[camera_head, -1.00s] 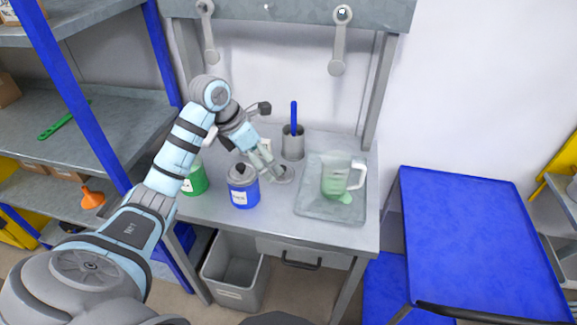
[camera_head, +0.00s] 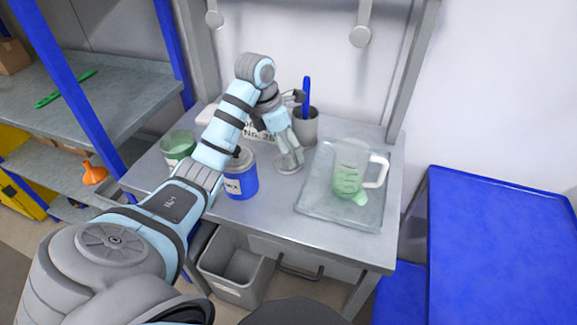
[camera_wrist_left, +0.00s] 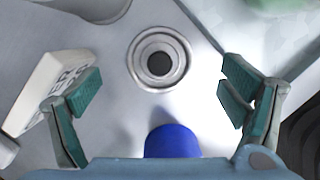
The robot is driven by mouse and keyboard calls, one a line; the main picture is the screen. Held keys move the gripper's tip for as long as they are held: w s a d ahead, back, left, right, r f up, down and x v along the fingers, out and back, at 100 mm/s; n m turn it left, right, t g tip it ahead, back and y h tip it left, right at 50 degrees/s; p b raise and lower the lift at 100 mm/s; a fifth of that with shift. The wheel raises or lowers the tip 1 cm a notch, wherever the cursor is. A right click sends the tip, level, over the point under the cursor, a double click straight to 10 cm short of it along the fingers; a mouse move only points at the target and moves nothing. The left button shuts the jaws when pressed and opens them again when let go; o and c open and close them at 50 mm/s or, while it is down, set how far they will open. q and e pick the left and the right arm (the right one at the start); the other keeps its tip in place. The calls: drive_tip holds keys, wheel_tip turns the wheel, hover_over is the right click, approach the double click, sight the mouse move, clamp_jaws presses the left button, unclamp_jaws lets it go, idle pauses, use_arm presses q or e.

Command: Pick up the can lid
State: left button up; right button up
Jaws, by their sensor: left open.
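The can lid (camera_head: 288,169) is a small round grey disc lying flat on the grey bench. In the left wrist view the lid (camera_wrist_left: 158,58) shows concentric rings and a dark centre knob. My left gripper (camera_head: 290,158) points down just above the lid and hides part of it. In the left wrist view its two teal-padded fingers (camera_wrist_left: 160,88) are wide apart and empty, with the lid a little beyond the line between their tips. An open green can (camera_head: 179,147) stands at the left. A blue can (camera_head: 241,184) with a grey knobbed top stands between it and the lid. My right gripper is not seen.
A grey tray (camera_head: 318,208) with a clear jug (camera_head: 349,168) stands to the right. A grey cup (camera_head: 306,127) with a blue-handled tool is behind. A white lettered block (camera_wrist_left: 50,92) lies close to one finger. A bin (camera_head: 235,272) stands below the bench.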

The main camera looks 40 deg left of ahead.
use_arm(q)
drive_tip(key=x, duration=0.4)
drive_tip(key=shift+f, duration=0.1)
drive_tip(key=shift+s, duration=0.1)
drive_tip(key=shift+c, duration=0.2)
drive_tip(key=c, duration=1)
